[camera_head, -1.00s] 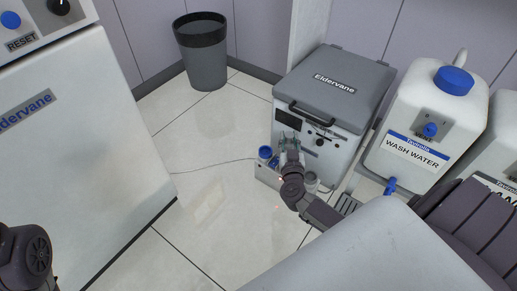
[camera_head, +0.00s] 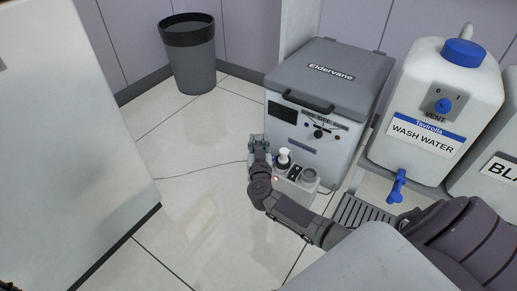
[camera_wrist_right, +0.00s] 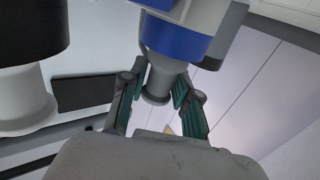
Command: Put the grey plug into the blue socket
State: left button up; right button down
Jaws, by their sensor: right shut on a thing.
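My right gripper (camera_head: 258,140) is low over the left end of a small pale socket box (camera_head: 295,184) on the floor. In the right wrist view its green-padded fingers (camera_wrist_right: 157,95) are closed on the grey plug (camera_wrist_right: 156,84). The blue socket (camera_wrist_right: 182,40) shows right beyond the plug, in line with it and seemingly touching it. I cannot tell how deep the plug sits. In the head view my gripper hides both plug and blue socket. My left gripper is out of view.
A white plug (camera_head: 284,155) stands on the box beside my gripper, and a grey round socket (camera_head: 309,174) is to its right. The Eldervane unit (camera_head: 318,112) is close behind. A cable crosses the floor; floor to the left is clear. A wash water tank (camera_head: 420,110) stands right.

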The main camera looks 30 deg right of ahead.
jog(key=shift+f, duration=0.1)
jog(key=shift+f, duration=0.1)
jog(key=shift+f, duration=0.25)
jog(key=c, duration=0.8)
grip_release()
jog(key=shift+c, duration=0.2)
jog(key=shift+r, duration=0.1)
